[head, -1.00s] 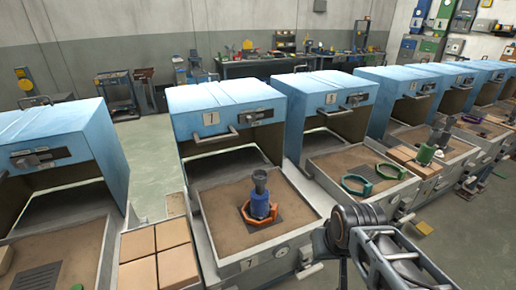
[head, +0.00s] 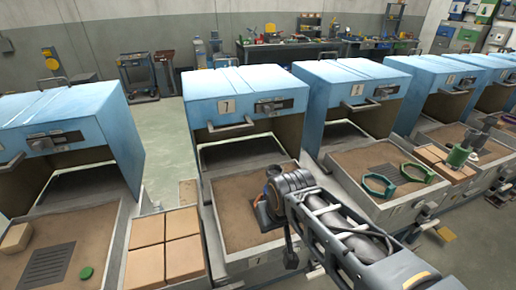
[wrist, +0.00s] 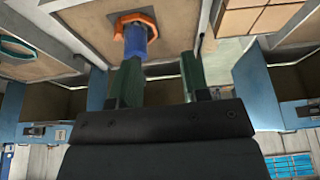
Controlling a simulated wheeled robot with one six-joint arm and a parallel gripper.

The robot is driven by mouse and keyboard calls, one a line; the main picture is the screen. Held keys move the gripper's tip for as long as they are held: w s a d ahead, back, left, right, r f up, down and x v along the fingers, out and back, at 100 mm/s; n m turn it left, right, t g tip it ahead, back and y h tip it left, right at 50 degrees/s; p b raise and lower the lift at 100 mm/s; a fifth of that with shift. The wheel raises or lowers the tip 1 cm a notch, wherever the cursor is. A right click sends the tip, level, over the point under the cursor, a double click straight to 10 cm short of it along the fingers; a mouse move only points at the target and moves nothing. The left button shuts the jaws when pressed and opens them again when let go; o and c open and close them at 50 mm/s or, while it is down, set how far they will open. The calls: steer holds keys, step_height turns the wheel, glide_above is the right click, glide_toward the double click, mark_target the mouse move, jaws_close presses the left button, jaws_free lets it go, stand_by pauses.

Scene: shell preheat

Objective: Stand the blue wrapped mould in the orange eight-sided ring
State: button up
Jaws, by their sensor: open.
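The orange eight-sided ring (wrist: 147,18) lies on the brown bed of a tray, at the top of the wrist view. The blue wrapped mould (wrist: 135,42) shows against it, with its far end at the ring's opening; I cannot tell whether it rests fully inside. My gripper (wrist: 158,58) is open, with two green fingers apart and nothing seen between them. The mould overlaps the tip of the left finger in the picture, and I cannot tell whether they touch. In the head view my arm hides most of the mould, the ring and my gripper.
A blue oven (head: 233,97) stands open behind the tray. Tan blocks (head: 165,245) lie to the left. Two green rings (head: 379,187) (head: 417,173) lie on the neighbouring tray at right. A green round piece (head: 86,273) lies on the left tray.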

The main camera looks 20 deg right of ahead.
mark_target(275, 171)
steer(key=shift+o, duration=0.6)
steer(key=o, duration=0.8)
steer(key=w+d+r+m, duration=0.1)
steer(key=w, duration=0.3)
steer(key=w+d+r+m, duration=0.1)
steer(key=w, duration=0.3)
steer(key=w+d+r+m+h, duration=0.1)
steer(key=w+d+m, duration=0.1)
steer(key=w, duration=0.3)
steer(key=shift+r+g, duration=0.3)
steer(key=shift+g, duration=0.1)
steer(key=shift+c, duration=0.2)
steer(key=shift+o, duration=0.5)
steer(key=w+d+f+m+h, duration=0.1)
steer(key=w+d+m, duration=0.3)
steer(key=w, duration=0.8)
steer(key=shift+d+f+g, duration=0.3)
steer(key=shift+d+f, duration=0.1)
steer(key=shift+d, duration=0.35)
steer(key=shift+w, duration=0.1)
steer(key=x, duration=1.3)
steer(key=shift+d+f+p, duration=0.25)
steer(key=shift+f+p, duration=0.1)
steer(key=c, duration=1.3)
